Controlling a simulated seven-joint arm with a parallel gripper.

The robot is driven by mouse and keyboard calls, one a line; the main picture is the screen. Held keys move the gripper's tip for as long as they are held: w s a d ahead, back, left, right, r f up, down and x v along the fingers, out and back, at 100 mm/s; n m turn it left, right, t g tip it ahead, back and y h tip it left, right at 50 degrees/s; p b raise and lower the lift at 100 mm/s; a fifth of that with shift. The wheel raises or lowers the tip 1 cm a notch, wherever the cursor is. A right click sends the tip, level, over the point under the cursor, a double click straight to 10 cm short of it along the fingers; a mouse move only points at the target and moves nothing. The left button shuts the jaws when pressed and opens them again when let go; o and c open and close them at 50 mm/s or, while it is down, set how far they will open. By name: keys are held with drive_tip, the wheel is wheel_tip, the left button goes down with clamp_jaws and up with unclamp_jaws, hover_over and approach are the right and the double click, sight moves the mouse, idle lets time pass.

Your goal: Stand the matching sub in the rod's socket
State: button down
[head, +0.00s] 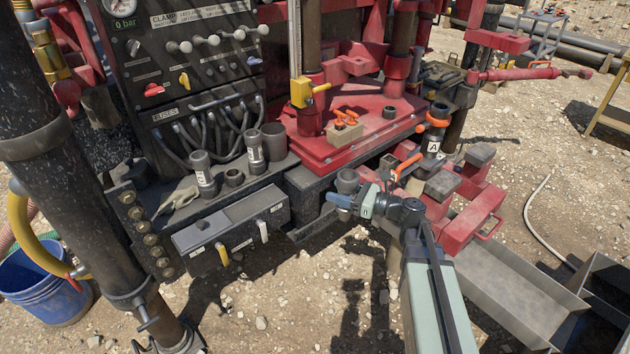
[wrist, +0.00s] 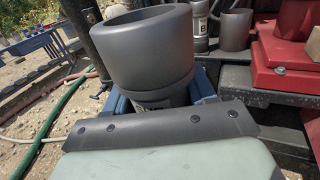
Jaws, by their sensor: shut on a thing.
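My gripper (head: 346,205) is shut on a dark grey sub (head: 347,181) in front of the red rig base. The sub is upright, its wide hollow collar above the jaws. A dark rod piece with an orange ring and a white label "A" (head: 433,147) stands to the right of my gripper, apart from the held sub. I cannot see into its socket.
Other grey subs (head: 203,174) and rings stand on the black bench at left, some with white labels. A glove (head: 178,200) lies there. A red deck (head: 365,130) carries a small block with orange pieces. A grey trough (head: 510,285) lies at right. Gravel is open in front.

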drive_tip(key=w+d+r+m+t+h, duration=0.1)
drive_tip(key=w+d+m+t, duration=0.15)
drive_tip(key=d, duration=0.55)
drive_tip(key=w+d+m+t+h, duration=0.15)
drive_tip(key=w+d, duration=0.25)
drive_tip(key=d, duration=0.5)
drive_tip(key=w+d+r+m+t+h, duration=0.1)
drive_tip(key=w+d+r, duration=0.4)
drive_tip(key=w, duration=0.6)
drive_tip(key=w+d+r+m+t+h, duration=0.1)
drive_tip(key=w+d+r+t+h, duration=0.1)
drive_tip(key=w+d+r, duration=0.4)
drive_tip(key=w+d+r+m+t+h, duration=0.1)
drive_tip(key=w+d+r, duration=0.5)
drive_tip(key=w+r, duration=0.5)
drive_tip(key=w, duration=0.6)
drive_tip(key=shift+d+r+t, duration=0.25)
drive_tip(key=shift+t, duration=0.15)
drive_tip(key=shift+f+h, duration=0.15)
drive_tip(key=shift+h, duration=0.1)
wheel_tip(320, 180, down, 7)
drive_tip(key=shift+f, duration=0.9)
